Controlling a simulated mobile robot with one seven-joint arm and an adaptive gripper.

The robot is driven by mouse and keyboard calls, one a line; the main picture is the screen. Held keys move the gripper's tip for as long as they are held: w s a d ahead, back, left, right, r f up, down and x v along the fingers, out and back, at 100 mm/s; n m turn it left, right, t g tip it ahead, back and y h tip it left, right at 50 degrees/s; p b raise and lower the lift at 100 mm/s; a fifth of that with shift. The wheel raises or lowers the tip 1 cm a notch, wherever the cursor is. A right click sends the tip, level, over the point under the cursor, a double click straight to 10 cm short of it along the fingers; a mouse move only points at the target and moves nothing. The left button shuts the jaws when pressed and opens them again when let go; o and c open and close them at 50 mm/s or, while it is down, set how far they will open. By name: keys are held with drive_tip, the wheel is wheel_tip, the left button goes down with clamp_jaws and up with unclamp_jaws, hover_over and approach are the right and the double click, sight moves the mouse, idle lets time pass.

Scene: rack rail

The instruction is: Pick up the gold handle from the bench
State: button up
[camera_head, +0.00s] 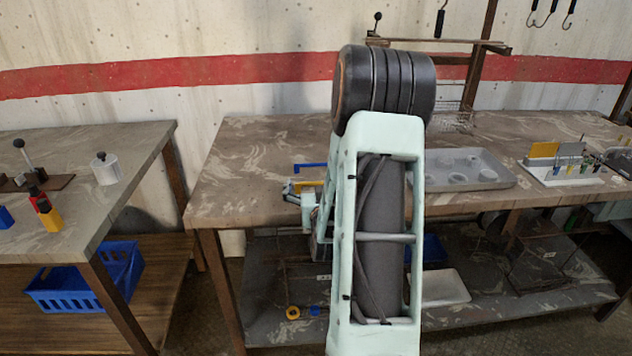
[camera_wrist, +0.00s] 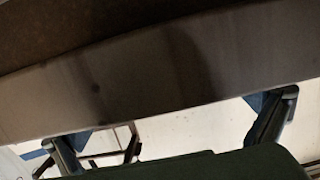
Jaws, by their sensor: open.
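In the head view a short yellow bar, which looks like the gold handle (camera_head: 307,183), lies on the bench (camera_head: 250,150) near its front edge, left of my raised arm. It is small and partly covered by my wrist parts. In the wrist view my gripper (camera_wrist: 168,118) is open and empty, with its two dark fingers spread wide apart. A brown bench-like edge crosses the upper part of that view beyond the fingers. The handle does not show there. My arm hides the bench just right of the handle in the head view.
A blue bar (camera_head: 310,165) lies just behind the yellow one. A grey tray (camera_head: 465,183) and a white holder with small parts (camera_head: 562,180) stand farther right. A rack post (camera_head: 480,60) rises behind. The bench's left part is clear. Another table (camera_head: 110,200) stands left.

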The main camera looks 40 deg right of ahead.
drive_tip(key=c, duration=0.9)
drive_tip(key=shift+c, duration=0.9)
drive_tip(key=shift+r, duration=0.15)
